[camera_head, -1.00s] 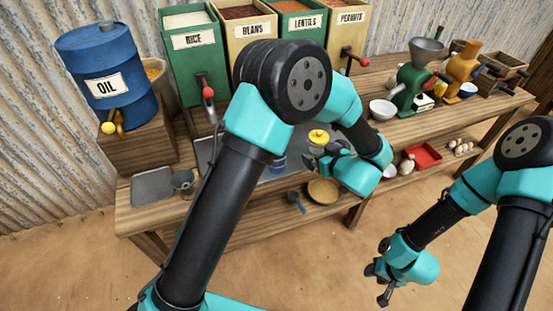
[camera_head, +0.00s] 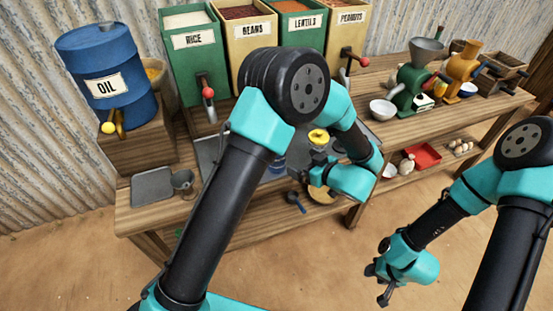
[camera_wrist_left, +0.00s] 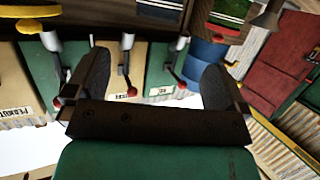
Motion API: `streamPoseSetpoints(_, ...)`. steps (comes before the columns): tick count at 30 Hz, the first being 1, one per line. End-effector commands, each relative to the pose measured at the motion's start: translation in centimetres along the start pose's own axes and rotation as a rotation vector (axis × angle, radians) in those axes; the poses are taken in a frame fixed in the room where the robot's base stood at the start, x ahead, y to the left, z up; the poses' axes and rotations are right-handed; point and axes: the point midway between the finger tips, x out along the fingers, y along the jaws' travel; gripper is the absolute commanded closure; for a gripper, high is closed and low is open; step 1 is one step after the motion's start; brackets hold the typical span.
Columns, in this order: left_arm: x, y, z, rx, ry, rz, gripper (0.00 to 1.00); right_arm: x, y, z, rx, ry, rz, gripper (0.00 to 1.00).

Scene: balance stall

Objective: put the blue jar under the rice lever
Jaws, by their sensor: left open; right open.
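The blue jar (camera_head: 278,164) shows only in part in the head view, behind my left arm on the metal tray. The rice bin (camera_head: 194,60) is green, and its rice lever (camera_head: 208,93) has a red knob. The jar stands right of and nearer than this lever, not under it. My left gripper (camera_head: 302,178) is open and empty, just right of the jar and apart from it as far as I can tell. In the left wrist view its open fingers (camera_wrist_left: 155,82) frame the bins and levers. My right gripper (camera_head: 377,283) is open and empty over the ground.
A blue oil drum (camera_head: 112,75), a grey plate (camera_head: 153,186) and a metal cup (camera_head: 182,180) are at the left. Grinders (camera_head: 412,85) stand at the right.

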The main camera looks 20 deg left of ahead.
Motion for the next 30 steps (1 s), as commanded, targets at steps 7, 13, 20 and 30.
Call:
streamPoseSetpoints(7, 4.4, -0.1, 0.0, 0.000, -0.001, -0.003, 0.00, 0.0, 0.0, 0.0, 0.000, 0.000, 0.000, 0.57)
streamPoseSetpoints(13, 7.3, 0.0, 0.0, 0.000, 0.000, -0.002, 0.00, 0.0, 0.0, 0.0, 0.000, 0.000, 0.000, 0.57)
streamPoseSetpoints(20, 8.2, 0.0, 0.0, 0.000, 0.000, 0.000, 0.00, 0.0, 0.0, 0.0, 0.000, 0.000, 0.000, 0.57)
streamPoseSetpoints(30, 8.9, 0.1, 0.0, 0.000, 0.000, -0.001, 0.00, 0.0, 0.0, 0.0, 0.000, 0.000, 0.000, 0.57)
